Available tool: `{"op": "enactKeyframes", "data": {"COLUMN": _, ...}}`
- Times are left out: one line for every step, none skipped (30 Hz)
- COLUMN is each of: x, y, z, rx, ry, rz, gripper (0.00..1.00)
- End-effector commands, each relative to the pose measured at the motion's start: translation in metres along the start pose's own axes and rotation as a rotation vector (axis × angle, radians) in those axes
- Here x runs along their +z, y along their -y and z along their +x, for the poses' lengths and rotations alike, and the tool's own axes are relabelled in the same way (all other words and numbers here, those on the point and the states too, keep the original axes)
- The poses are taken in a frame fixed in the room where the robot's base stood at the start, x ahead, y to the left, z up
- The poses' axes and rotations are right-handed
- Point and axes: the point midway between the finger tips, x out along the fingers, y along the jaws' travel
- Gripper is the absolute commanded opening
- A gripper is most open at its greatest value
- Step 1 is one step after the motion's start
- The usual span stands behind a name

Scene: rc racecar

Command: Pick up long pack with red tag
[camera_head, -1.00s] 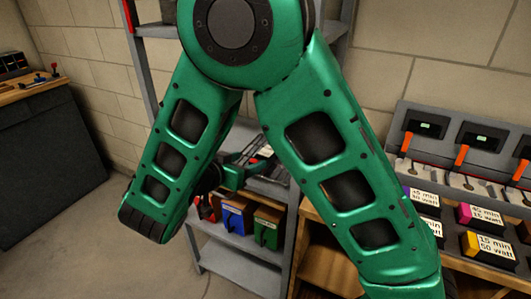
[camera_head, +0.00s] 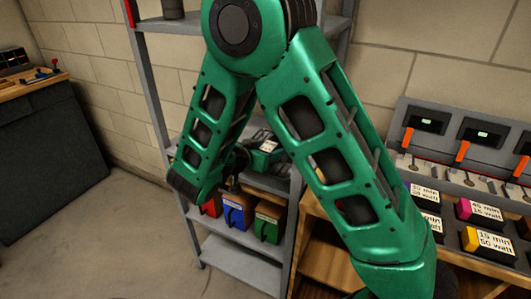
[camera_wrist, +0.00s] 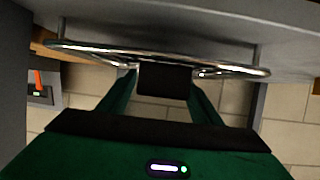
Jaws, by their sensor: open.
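My gripper (camera_head: 264,152) is at the middle shelf level, partly hidden by my arm, with a white label showing beside it. In the wrist view, its green body fills the bottom and two green side parts reach up; its jaws are open. A dark block (camera_wrist: 165,80) shows between them, and I cannot tell what it is. A red-fronted box (camera_head: 212,206) stands on the shelf below, partly hidden by my arm. I cannot make out a long pack with a red tag for certain.
A blue-fronted box (camera_head: 236,213) and a green-fronted box (camera_head: 268,222) stand beside the red one on the grey rack (camera_head: 240,266). At right, a bench holds packs with yellow (camera_head: 473,239) and magenta (camera_head: 465,208) tags below a charger panel. A curved metal rail (camera_wrist: 150,58) crosses the wrist view.

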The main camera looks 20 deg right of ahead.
Motion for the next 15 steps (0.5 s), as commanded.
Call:
{"op": "enactKeyframes", "data": {"x": 0.0001, "y": -0.0002, "z": 0.0002, "rx": 0.001, "ry": 0.000, "rz": 0.000, "gripper": 0.59}}
{"op": "enactKeyframes", "data": {"x": 0.0000, "y": -0.0002, "z": 0.0001, "rx": 0.001, "ry": 0.000, "rz": 0.000, "gripper": 0.59}}
{"op": "enactKeyframes", "data": {"x": 0.0000, "y": -0.0002, "z": 0.0001, "rx": 0.001, "ry": 0.000, "rz": 0.000, "gripper": 0.59}}
{"op": "enactKeyframes", "data": {"x": 0.0000, "y": -0.0002, "z": 0.0001, "rx": 0.001, "ry": 0.000, "rz": 0.000, "gripper": 0.51}}
{"op": "enactKeyframes", "data": {"x": 0.0000, "y": -0.0002, "z": 0.0001, "rx": 0.001, "ry": 0.000, "rz": 0.000, "gripper": 0.44}}
{"op": "enactKeyframes", "data": {"x": 0.0000, "y": -0.0003, "z": 0.0001, "rx": 0.001, "ry": 0.000, "rz": 0.000, "gripper": 0.35}}
{"op": "enactKeyframes", "data": {"x": 0.0000, "y": -0.0003, "z": 0.0000, "rx": 0.001, "ry": 0.000, "rz": 0.000, "gripper": 0.27}}
{"op": "enactKeyframes", "data": {"x": 0.0000, "y": -0.0003, "z": 0.0000, "rx": 0.001, "ry": 0.000, "rz": 0.000, "gripper": 0.20}}
{"op": "enactKeyframes", "data": {"x": 0.0000, "y": -0.0003, "z": 0.0000, "rx": 0.001, "ry": 0.000, "rz": 0.000, "gripper": 0.11}}
{"op": "enactKeyframes", "data": {"x": 0.0000, "y": -0.0002, "z": -0.0001, "rx": 0.001, "ry": 0.000, "rz": 0.000, "gripper": 0.04}}
{"op": "enactKeyframes", "data": {"x": -0.0005, "y": -0.0002, "z": -0.0001, "rx": 0.001, "ry": -0.001, "rz": 0.000, "gripper": 0.03}}
{"op": "enactKeyframes", "data": {"x": -0.0005, "y": -0.0002, "z": -0.0001, "rx": 0.001, "ry": -0.001, "rz": 0.000, "gripper": 0.00}}
{"op": "enactKeyframes", "data": {"x": -0.0005, "y": -0.0002, "z": -0.0002, "rx": 0.001, "ry": -0.001, "rz": 0.000, "gripper": 0.00}}
{"op": "enactKeyframes", "data": {"x": -0.0005, "y": -0.0002, "z": -0.0002, "rx": 0.001, "ry": -0.001, "rz": 0.000, "gripper": 0.00}}
{"op": "enactKeyframes", "data": {"x": -0.0005, "y": -0.0002, "z": -0.0002, "rx": 0.001, "ry": -0.001, "rz": 0.000, "gripper": 0.00}}
